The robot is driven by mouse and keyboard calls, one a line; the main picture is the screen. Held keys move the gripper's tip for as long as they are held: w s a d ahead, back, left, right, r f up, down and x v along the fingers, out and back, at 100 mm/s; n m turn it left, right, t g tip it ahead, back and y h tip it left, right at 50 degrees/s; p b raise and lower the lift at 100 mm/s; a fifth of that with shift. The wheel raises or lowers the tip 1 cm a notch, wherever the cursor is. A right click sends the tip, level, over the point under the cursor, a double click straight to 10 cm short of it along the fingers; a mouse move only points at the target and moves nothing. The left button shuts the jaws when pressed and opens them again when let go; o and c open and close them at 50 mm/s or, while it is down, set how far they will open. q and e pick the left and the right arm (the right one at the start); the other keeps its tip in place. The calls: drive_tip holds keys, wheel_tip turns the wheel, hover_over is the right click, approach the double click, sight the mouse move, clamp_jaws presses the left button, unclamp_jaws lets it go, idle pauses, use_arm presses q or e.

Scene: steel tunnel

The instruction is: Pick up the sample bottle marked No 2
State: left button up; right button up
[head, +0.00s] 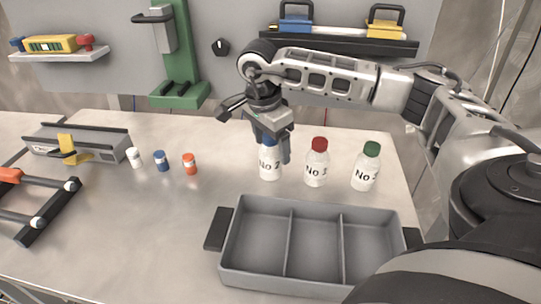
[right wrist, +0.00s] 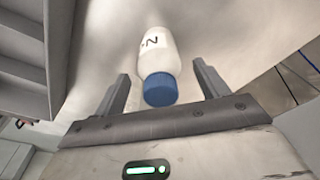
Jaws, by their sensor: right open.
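The bottle with a blue cap (head: 270,171) stands upright on the steel table; its label reads "No" with a digit too unclear to read. Beside it stand a red-capped bottle (head: 317,168), its label seemingly "No 3", and a green-capped bottle (head: 365,172), its digit unclear. My right gripper (head: 277,147) is open at the blue-capped bottle, covering part of its cap. In the right wrist view the blue-capped bottle (right wrist: 159,52) shows between the spread fingers of the right gripper (right wrist: 162,82), with gaps on both sides. My left gripper is not in view.
A grey three-compartment tray (head: 287,246), empty, lies in front of the bottles. Several small capped vials, one an orange vial (head: 190,164), stand to the left. A green stand (head: 180,92) and a tool shelf (head: 340,41) are behind. Free table lies left of the tray.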

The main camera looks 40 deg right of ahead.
drive_tip(key=shift+f, duration=0.55)
drive_tip(key=c, duration=1.2)
drive_tip(key=shift+o, duration=0.2)
